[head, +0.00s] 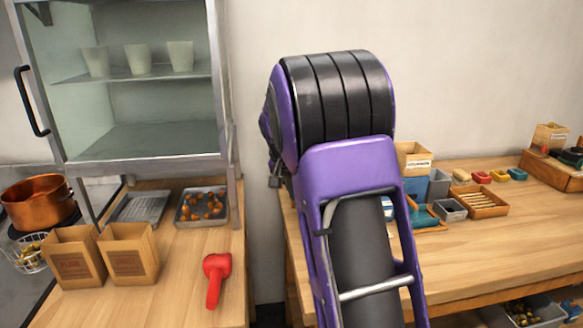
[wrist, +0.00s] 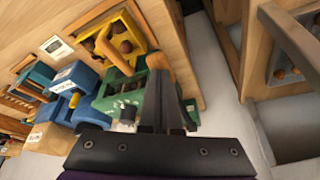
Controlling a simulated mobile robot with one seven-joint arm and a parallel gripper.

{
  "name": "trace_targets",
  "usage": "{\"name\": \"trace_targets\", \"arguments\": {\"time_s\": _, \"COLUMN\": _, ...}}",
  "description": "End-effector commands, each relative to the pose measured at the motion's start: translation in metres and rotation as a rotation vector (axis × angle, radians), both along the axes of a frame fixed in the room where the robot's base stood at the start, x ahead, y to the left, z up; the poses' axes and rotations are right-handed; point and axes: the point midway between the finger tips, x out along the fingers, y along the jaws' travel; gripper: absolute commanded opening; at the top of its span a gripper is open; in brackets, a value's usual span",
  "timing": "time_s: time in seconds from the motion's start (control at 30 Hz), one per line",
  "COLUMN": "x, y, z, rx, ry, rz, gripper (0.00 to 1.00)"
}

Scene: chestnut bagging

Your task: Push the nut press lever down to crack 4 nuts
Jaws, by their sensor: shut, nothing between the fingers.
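My gripper (wrist: 160,76) shows in the wrist view with its dark fingers together and nothing between them. Its tips overlap a green box-like device (wrist: 124,88) with brown nuts in it. This looks like the nut press. An orange-brown wooden bar (wrist: 163,62), perhaps its lever, is right at the fingertips; I cannot tell whether they touch. A yellow tray (wrist: 133,32) with several brown nuts lies just beyond the device. In the head view my purple and black arm hides the gripper and the press area.
Blue pieces (wrist: 78,80) stand left of the green device. In the head view, the left counter holds two paper bags (head: 133,254), a tray of chestnuts (head: 180,219) and a red tool (head: 214,281). A gap separates it from the right table (head: 480,240), which carries several small boxes.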

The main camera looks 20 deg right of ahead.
Motion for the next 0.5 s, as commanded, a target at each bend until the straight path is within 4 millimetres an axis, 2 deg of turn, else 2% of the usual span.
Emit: {"name": "trace_targets", "arguments": {"time_s": 0.5, "x": 0.009, "y": -0.005, "z": 0.065, "rx": -0.001, "ry": -0.002, "rz": -0.001, "gripper": 0.00}}
